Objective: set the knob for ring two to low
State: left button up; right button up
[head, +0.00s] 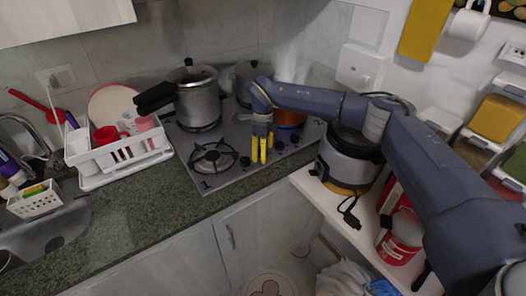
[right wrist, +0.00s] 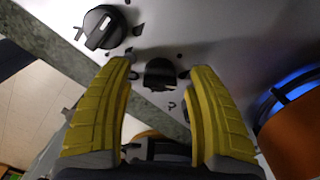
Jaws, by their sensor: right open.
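The gas stove (head: 210,182) has dark knobs along its front right. My right gripper (head: 262,158), with yellow fingers, points down over the knobs; it is open and empty. In the right wrist view, a black knob (right wrist: 160,73) lies between the two fingertips (right wrist: 160,68). The view does not show the fingers touching it. Another round black knob (right wrist: 104,28) sits at upper left, clear of the fingers. Small marks around the knobs are too blurred to read. Which knob belongs to ring two cannot be told. My left gripper is not in view.
A pressure cooker (head: 197,98) stands on the back left ring, another pot (head: 246,75) behind. An orange pot (head: 291,117) stands right of my gripper; a blue flame (right wrist: 296,84) shows near it. The front left burner (head: 213,158) is bare. A dish rack (head: 120,152) stands left.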

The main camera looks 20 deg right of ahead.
jog(key=shift+f, duration=0.15)
grip_shut()
dwell(0.5)
